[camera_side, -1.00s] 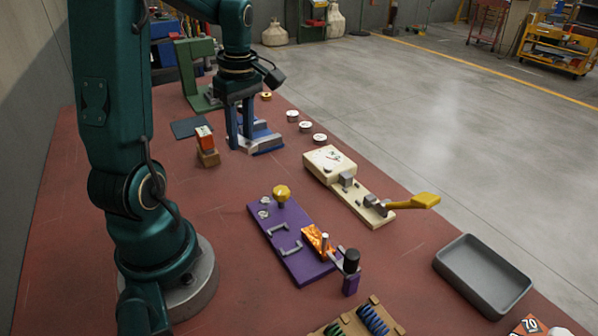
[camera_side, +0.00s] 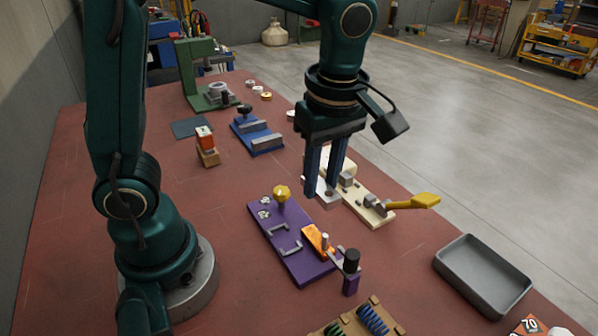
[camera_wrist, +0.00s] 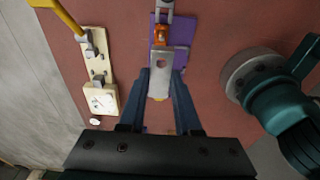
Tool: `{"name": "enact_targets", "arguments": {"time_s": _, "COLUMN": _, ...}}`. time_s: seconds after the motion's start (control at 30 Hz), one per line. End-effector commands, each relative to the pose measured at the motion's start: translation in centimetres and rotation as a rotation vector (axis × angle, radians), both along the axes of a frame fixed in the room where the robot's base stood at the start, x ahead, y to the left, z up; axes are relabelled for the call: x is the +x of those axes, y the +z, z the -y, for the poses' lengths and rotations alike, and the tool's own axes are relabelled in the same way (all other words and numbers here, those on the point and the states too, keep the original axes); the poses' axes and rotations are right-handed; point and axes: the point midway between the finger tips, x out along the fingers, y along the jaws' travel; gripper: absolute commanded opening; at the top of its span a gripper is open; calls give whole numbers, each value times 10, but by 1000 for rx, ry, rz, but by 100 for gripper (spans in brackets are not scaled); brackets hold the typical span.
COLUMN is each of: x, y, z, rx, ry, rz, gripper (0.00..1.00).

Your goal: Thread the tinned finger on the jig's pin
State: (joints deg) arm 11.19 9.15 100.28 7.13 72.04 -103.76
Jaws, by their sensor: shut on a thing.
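My gripper (camera_side: 323,183) is shut on the tinned finger (camera_side: 326,197), a flat silvery plate with a round hole. In the wrist view the finger (camera_wrist: 159,72) sits between the fingertips (camera_wrist: 161,84), its holed end pointing away from my gripper. The jig (camera_side: 292,262) is a purple plate on the table, also seen partly behind the finger in the wrist view. Its pale upright pin (camera_side: 325,241) stands at the orange block (camera_side: 313,236). The finger is held above the table, apart from the pin and up-picture of it in the side view.
A cream fixture with a yellow handle (camera_side: 424,200) lies right of the jig. A yellow knob (camera_side: 281,192) and a black knob (camera_side: 351,260) rise from the jig. A blue fixture (camera_side: 264,141) stands behind; a grey tray (camera_side: 482,273) is at right.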

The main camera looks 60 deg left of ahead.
Motion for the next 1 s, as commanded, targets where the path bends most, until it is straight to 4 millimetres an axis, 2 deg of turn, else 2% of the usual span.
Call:
{"name": "enact_targets", "arguments": {"time_s": 0.47, "x": 0, "y": -4, "z": 1, "rx": 1, "ry": -5, "rz": -1, "gripper": 0}}
{"name": "enact_targets", "arguments": {"time_s": 1.0, "x": 0, "y": -49, "z": 1, "rx": 2, "ry": -6, "rz": -2, "gripper": 0}}
